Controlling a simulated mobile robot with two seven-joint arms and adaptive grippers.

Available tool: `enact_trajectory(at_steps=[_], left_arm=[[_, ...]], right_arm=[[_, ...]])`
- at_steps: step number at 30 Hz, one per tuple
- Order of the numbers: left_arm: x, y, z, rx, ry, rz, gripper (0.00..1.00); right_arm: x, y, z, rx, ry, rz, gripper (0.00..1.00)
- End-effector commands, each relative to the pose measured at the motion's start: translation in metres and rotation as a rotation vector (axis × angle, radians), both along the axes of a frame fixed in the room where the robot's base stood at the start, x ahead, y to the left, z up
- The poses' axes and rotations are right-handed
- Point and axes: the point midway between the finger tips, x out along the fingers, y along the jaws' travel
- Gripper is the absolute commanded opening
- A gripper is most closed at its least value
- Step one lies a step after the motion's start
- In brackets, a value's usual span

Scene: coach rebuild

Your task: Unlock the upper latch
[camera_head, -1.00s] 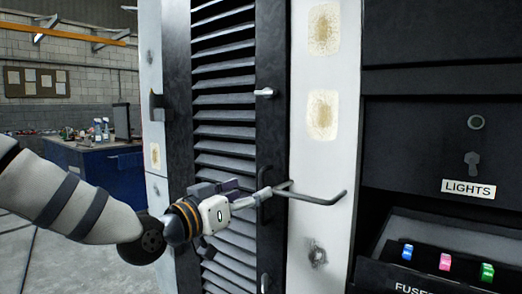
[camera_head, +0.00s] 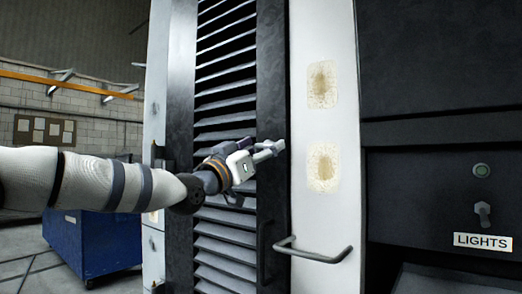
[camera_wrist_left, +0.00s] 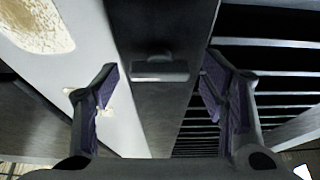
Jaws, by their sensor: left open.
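In the head view my left gripper (camera_head: 275,148) reaches in from the left in front of the louvred door's dark edge (camera_head: 271,60). It is open and covers the latch there. I see no contact with the latch. My right gripper is not in view.
A bent metal handle (camera_head: 315,253) sticks out below my left gripper. A white post (camera_head: 325,105) with worn patches stands right of the door. Further right is a dark panel with a switch (camera_head: 483,214) and a LIGHTS label (camera_head: 483,241). A blue cabinet (camera_head: 95,240) stands back left.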

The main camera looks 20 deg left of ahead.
Motion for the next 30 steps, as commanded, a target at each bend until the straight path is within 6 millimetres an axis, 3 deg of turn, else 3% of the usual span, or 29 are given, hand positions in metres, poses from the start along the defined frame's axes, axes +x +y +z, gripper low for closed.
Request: enact_trajectory(at_steps=[5, 12, 22, 30], left_arm=[[-0.0003, 0.0, 0.0006, 0.0, -0.001, 0.0, 0.66], [-0.0004, 0.0002, 0.0006, 0.0, -0.001, 0.0, 0.18], [-0.0007, 0.0009, 0.0017, 0.037, -0.016, 0.002, 0.18], [-0.0013, 0.0013, 0.0042, 0.203, -0.078, 0.001, 0.18]], right_arm=[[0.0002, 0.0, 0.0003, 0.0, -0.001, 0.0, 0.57], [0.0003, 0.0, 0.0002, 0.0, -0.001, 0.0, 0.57], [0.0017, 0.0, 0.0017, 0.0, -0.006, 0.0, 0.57], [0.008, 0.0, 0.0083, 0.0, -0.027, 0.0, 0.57]])
